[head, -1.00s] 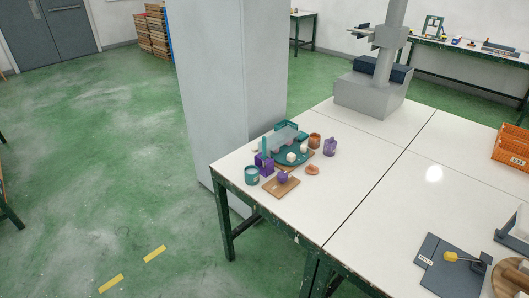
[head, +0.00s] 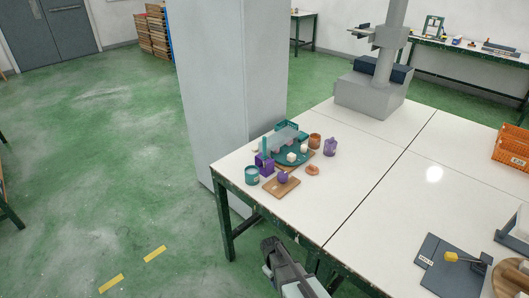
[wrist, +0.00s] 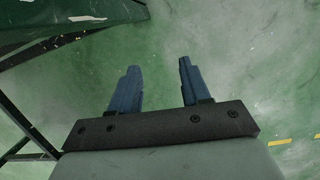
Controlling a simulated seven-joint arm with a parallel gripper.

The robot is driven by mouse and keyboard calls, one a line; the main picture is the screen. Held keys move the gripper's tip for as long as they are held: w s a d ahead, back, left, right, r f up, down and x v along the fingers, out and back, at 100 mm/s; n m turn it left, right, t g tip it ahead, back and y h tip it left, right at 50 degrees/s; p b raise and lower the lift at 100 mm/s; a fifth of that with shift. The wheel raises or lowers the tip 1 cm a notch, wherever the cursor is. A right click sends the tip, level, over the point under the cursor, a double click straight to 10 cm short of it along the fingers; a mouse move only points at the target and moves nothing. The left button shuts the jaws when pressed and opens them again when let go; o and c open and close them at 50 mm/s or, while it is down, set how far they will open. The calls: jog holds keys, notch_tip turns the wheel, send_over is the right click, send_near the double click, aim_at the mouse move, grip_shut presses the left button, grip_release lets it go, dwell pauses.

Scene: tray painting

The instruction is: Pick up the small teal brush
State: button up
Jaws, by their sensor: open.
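A small upright teal piece (head: 265,146) stands at a purple block (head: 264,164) near the table's left corner in the head view. It may be the teal brush, but it is too small to tell. My gripper (wrist: 158,66) is open and empty in the wrist view, with two blue fingers apart over the green floor. In the head view my arm shows at the bottom, beside the table's front edge and well short of the purple block. The wrist view shows no brush.
Around the block are a teal cup (head: 252,175), a teal tray (head: 280,158) with white pieces, a wooden board (head: 281,187) with a purple ball, a brown cup (head: 315,141) and a purple jar (head: 330,147). A grey pillar (head: 215,90) stands behind. The middle tabletop is clear.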

jog(key=w+a+r+n+t, duration=0.25)
jog(key=w+a+r, duration=0.35)
jog(key=w+a, duration=0.4)
jog(key=w+a+r+n+t+y, duration=0.1)
jog(key=w+a+r+n+t, duration=0.15)
jog(key=w+a+r, duration=0.95)
jog(key=w+a+r+n+t, duration=0.1)
jog(key=w+a+r+n, duration=0.2)
jog(key=w+a+r, duration=0.85)
notch_tip(320, 180, up, 27)
jog(key=m+g, duration=0.5)
jog(key=m, duration=0.2)
send_over(263, 137)
jog(key=shift+y, duration=0.4)
notch_tip(263, 137, down, 9)
jog(key=shift+w+a+r, duration=0.1)
jog(key=shift+w+r, duration=0.05)
jog(key=shift+w+d+f, duration=0.1)
jog(key=shift+d+f, duration=0.1)
jog(key=shift+f, duration=1.1)
jog(key=shift+d+f, duration=0.2)
jog(key=shift+f, duration=1.05)
grip_shut()
